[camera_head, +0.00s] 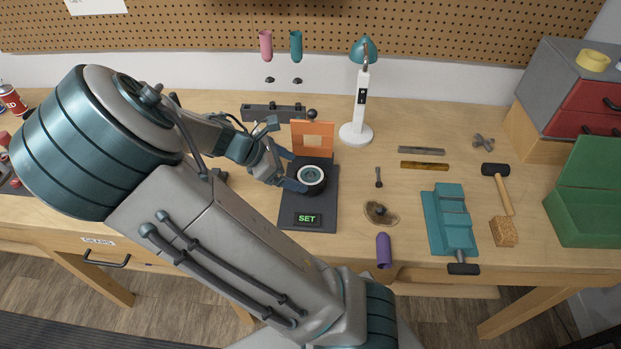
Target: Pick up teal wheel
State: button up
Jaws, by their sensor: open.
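The teal wheel (312,175) has a dark tyre and a teal and pale hub. It rests on a dark pad (325,205) with a green lit "SET" display (307,219) at its front. My gripper (292,171) comes in from the left, with its fingers at the wheel's left side. The jaws are open. One finger lies at the wheel's upper left and the other at its lower left. I cannot tell whether either touches the tyre.
An orange frame (313,130) stands right behind the wheel. A white lamp (356,133) stands behind to the right. A purple cylinder (384,250), a small brown dish (381,213) and a teal vise (449,218) lie to the right. My arm covers the left bench.

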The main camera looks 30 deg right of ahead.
aim_at(305, 177)
jog(key=shift+x, duration=2.75)
jog(key=c, duration=0.8)
